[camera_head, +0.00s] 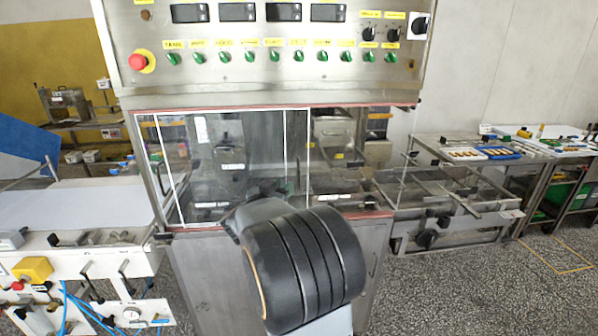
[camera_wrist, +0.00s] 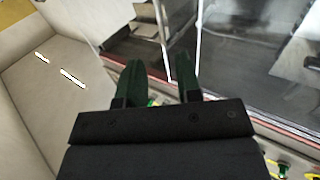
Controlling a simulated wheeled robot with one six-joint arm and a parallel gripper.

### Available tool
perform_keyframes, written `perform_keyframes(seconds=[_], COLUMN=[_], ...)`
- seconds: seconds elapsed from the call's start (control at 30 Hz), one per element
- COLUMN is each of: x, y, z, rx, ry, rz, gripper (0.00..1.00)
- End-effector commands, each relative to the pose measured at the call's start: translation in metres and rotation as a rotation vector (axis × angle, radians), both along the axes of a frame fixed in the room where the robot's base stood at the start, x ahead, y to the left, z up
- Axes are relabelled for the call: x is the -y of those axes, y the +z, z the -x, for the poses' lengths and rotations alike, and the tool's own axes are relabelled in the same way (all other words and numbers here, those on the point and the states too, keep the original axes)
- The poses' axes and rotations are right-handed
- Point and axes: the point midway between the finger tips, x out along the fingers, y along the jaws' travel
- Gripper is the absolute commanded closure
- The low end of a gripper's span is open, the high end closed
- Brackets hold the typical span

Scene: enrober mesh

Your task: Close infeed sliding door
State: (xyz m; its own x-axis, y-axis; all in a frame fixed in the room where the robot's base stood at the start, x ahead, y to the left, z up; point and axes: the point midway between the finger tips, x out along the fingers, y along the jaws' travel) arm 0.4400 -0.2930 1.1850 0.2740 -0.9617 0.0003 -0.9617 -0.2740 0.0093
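The machine front has clear sliding panels in a red-edged frame below the control panel. The left clear panel (camera_head: 232,165) has white upright edges, and another white edge stands just right of it. I cannot tell which panel is the infeed door or how far it stands open. In the wrist view, two white edges (camera_wrist: 198,45) cross the glass near my fingertips. My gripper (camera_wrist: 157,68) has two dark green fingers spread apart with nothing visible between them. Whether a finger touches an edge is unclear. In the head view my dark arm hides the gripper.
The control panel (camera_head: 270,50) with green knobs and a red emergency button (camera_head: 138,62) juts above the panels. A white conveyor (camera_head: 75,205) stands at left. A metal outfeed frame (camera_head: 445,200) and a tray table (camera_head: 490,150) stand at right. Speckled floor is clear at lower right.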

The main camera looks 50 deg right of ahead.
Motion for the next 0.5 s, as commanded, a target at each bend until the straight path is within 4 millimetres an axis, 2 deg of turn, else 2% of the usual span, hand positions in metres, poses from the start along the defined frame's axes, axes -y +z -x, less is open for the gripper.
perform_keyframes(seconds=[0.2,0.5], x=[0.043,0.085], y=[0.001,0.001], z=[-0.012,-0.025], rx=[0.000,0.001], ry=[-0.002,0.002], rz=[-0.001,0.000], gripper=[0.68,0.68])
